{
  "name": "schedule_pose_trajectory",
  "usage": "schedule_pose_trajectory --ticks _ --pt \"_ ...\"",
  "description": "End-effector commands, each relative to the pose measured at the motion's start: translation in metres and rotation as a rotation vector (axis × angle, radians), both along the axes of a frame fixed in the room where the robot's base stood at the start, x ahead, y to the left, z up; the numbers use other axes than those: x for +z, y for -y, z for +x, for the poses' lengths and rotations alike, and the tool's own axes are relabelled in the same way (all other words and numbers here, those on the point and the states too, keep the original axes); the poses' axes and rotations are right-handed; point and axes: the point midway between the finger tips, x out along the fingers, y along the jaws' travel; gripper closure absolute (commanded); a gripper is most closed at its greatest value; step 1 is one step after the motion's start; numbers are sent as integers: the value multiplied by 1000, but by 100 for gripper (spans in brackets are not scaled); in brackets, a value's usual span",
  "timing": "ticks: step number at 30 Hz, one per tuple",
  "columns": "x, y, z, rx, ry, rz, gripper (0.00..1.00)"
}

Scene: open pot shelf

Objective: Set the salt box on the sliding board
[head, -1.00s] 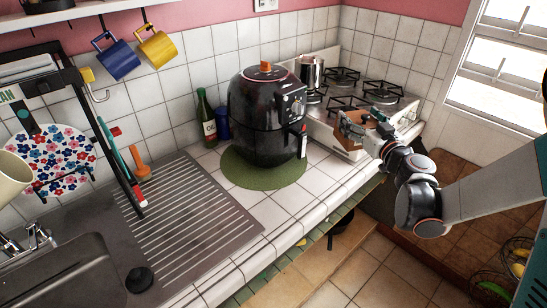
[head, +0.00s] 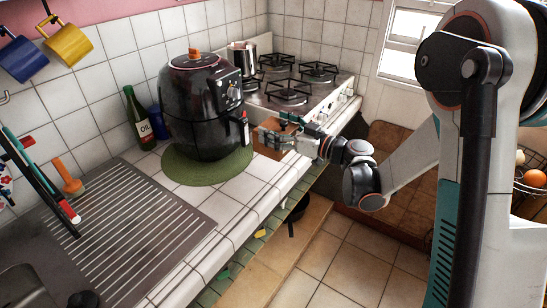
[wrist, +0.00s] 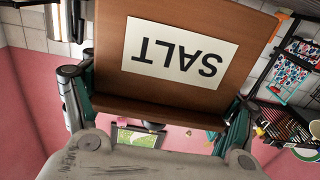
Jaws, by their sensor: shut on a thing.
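The salt box (head: 268,144) is a brown box held in the air just right of the black air fryer, near the counter's front edge. In the wrist view the salt box (wrist: 190,52) fills the upper middle, its white SALT label upside down. My gripper (head: 291,138) is shut on it, with a finger at each side. In the wrist view my gripper (wrist: 160,112) spans the box's width. A light wooden board (head: 268,268), apparently the sliding board, sits low below the counter front.
The air fryer (head: 205,110) stands on a round green mat (head: 180,172) on the tiled counter. The hob (head: 295,85) with a metal pot (head: 243,57) is behind. A dark pan (head: 298,213) shows under the counter. Tiled floor (head: 345,250) is open in front.

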Motion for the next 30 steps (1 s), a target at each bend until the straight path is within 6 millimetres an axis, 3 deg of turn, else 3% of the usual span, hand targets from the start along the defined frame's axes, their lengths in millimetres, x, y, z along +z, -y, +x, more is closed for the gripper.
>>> schedule_pose_trajectory --ticks 1,4,14,21,30 --pt "-15 0 0 0 0 1 84" --pt "-32 0 0 0 0 1 84" --pt "-54 0 0 -1 0 1 84" --pt "-87 0 0 -1 0 1 84" --pt "-88 0 0 -1 0 1 84"
